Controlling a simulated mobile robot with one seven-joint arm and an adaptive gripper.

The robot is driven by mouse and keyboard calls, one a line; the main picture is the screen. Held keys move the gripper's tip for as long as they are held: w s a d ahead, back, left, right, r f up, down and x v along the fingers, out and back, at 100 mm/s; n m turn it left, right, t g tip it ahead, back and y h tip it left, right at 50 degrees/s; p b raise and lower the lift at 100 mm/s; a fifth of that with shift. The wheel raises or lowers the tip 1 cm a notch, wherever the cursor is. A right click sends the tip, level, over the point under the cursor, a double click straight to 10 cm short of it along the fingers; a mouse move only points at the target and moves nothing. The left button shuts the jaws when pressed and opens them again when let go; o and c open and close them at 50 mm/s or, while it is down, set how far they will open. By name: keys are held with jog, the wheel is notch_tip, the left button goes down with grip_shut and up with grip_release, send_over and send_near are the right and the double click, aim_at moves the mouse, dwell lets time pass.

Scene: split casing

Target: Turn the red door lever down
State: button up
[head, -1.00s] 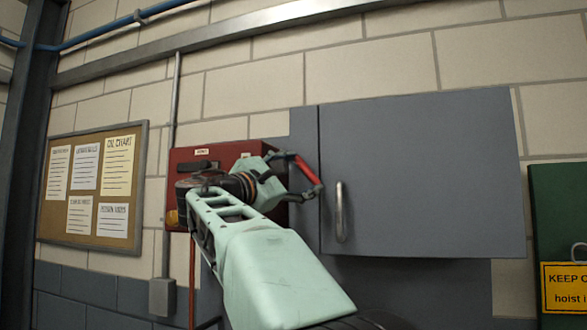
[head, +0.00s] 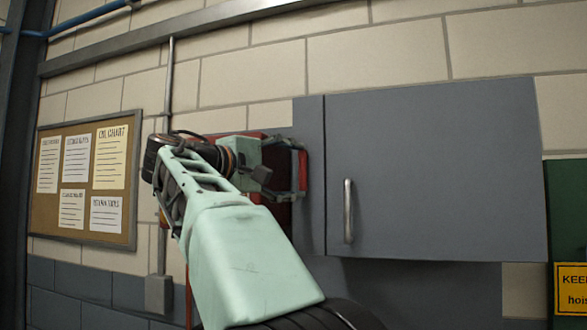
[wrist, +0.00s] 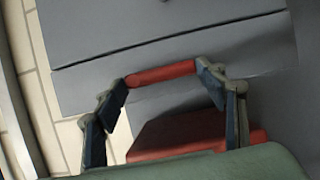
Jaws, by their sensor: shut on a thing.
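The red door lever (head: 303,171) shows as a short red bar at the end of my gripper (head: 297,174) in the head view. In the wrist view the lever (wrist: 160,73) spans between the two fingertips of my gripper (wrist: 165,80). The fingers are shut on it, one at each side. My arm and gripper hide most of the red box (head: 284,218) behind them. A red block also shows below the lever in the wrist view (wrist: 175,138).
A grey cabinet (head: 440,175) with a metal handle (head: 348,211) is close on the right of my gripper. A notice board (head: 83,240) hangs on the left wall, with a vertical pipe (head: 168,90) beside it. A green panel (head: 566,210) stands at the far right.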

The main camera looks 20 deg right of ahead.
jog(key=shift+r, duration=0.1)
dwell(0.4)
jog(key=o, duration=1.7)
jog(key=shift+a, duration=0.1)
jog(key=v, duration=1.2)
